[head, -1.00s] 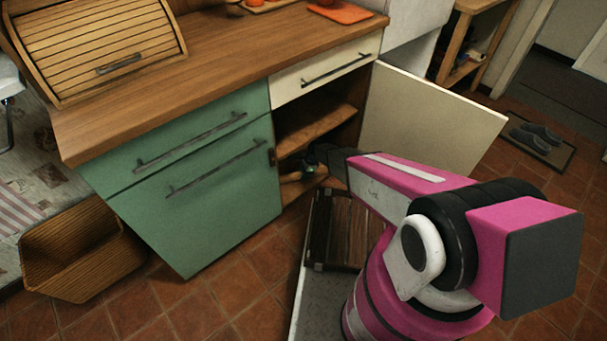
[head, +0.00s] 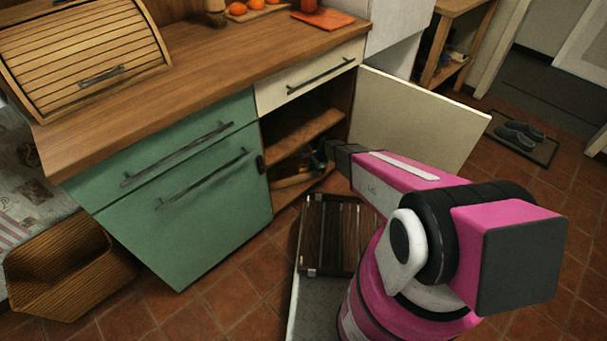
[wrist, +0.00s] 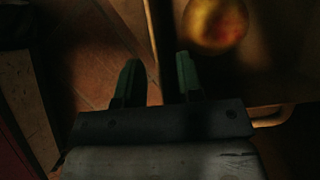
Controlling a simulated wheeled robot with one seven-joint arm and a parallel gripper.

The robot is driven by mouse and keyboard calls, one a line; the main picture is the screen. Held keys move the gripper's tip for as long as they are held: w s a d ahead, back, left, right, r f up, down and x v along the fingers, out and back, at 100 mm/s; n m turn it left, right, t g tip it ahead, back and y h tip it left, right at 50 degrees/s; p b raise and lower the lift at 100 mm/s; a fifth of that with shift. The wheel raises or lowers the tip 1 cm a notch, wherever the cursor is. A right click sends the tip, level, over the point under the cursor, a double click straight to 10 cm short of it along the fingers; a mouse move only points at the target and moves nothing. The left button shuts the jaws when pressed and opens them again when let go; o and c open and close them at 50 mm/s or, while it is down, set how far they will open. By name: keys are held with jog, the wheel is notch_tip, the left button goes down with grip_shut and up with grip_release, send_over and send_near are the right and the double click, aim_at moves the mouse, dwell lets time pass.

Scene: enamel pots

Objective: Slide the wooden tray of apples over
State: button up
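In the wrist view an apple (wrist: 216,22), yellow and red, sits at the top right in the wooden tray (wrist: 275,62). A thin tray edge runs down between my gripper's two fingers. My gripper (wrist: 158,80) is open with nothing shut between its fingers; the right finger is on the tray's side, the left over reddish floor. In the head view my gripper (head: 319,160) reaches into the open lower cabinet, small and dark. A piece of the wooden tray (head: 292,181) shows there; its apples are hidden. Contact cannot be told.
A cream cabinet door (head: 415,118) stands open to the right of my gripper. A cabinet shelf (head: 300,133) is above it. A slatted dark wooden rack (head: 335,232) is by my base. Oranges (head: 236,8) are on the counter (head: 190,75).

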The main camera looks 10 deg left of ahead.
jog(key=shift+w+d, duration=0.25)
jog(key=shift+d, duration=0.3)
jog(key=shift+w+d, duration=0.25)
jog(key=shift+d, duration=0.3)
jog(key=s+d+r+n+h, duration=0.1)
jog(key=s+d+r+n, duration=0.3)
jog(key=r, duration=0.9)
jog(key=s+d+r+n+t+h, duration=0.1)
jog(key=s+d+r+n, duration=0.3)
jog(key=s+d+r, duration=0.5)
jog(key=s+d+r+n+t+h, duration=0.1)
jog(key=s+d+r+n, duration=0.4)
jog(key=r, duration=1.3)
jog(key=s+d+h, duration=0.1)
jog(key=d, duration=0.3)
jog(key=shift+s+r, duration=0.25)
jog(key=shift+s, duration=0.05)
